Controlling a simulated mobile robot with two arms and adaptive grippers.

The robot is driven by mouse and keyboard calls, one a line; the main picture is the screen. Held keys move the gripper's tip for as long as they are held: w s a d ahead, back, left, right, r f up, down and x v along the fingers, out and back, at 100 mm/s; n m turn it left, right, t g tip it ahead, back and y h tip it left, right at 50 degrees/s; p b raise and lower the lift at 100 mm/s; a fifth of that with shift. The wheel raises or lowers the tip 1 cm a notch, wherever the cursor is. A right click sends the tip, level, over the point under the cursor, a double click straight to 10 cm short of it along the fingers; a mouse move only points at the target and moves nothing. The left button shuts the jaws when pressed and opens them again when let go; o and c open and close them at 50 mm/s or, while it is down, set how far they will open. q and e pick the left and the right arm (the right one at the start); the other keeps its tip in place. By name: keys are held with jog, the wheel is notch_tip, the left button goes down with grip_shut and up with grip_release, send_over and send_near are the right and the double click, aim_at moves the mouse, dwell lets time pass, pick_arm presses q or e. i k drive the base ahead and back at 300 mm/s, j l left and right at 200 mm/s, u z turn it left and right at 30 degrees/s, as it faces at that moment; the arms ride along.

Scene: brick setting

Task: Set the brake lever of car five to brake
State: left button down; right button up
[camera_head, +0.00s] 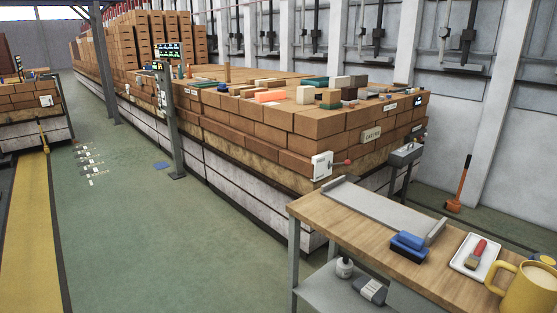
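A long car stacked with brown bricks (255,125) fills the middle of the view. A small plate (371,134) on its near end carries lettering too small to read surely. At the car's near corner is a white box (321,165) with a short lever ending in a red knob (347,162). The lever points out to the right of the box, roughly level. The marks on the box are too small to read. Neither of my grippers is in view.
A wooden workbench (375,230) stands at front right, close to the car's corner, with a blue brush (408,245), a white tray (475,256) and a yellow mug (528,290). A display post (167,120) stands beside the car. The green floor (150,235) at left is mostly clear.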

aim_at(346, 162)
jog(key=i+j+z, duration=0.2)
jog(key=i+z, duration=0.2)
jog(key=i, duration=0.15)
jog(key=i+j+z, duration=0.3)
jog(key=i+z, duration=0.15)
jog(key=i+j+z, duration=0.55)
jog(key=z, duration=0.15)
jog(key=i+j+z, duration=0.2)
jog(key=j+z, duration=0.2)
jog(key=i+j+z, duration=0.15)
jog(key=j+z, duration=0.2)
jog(key=j, duration=0.2)
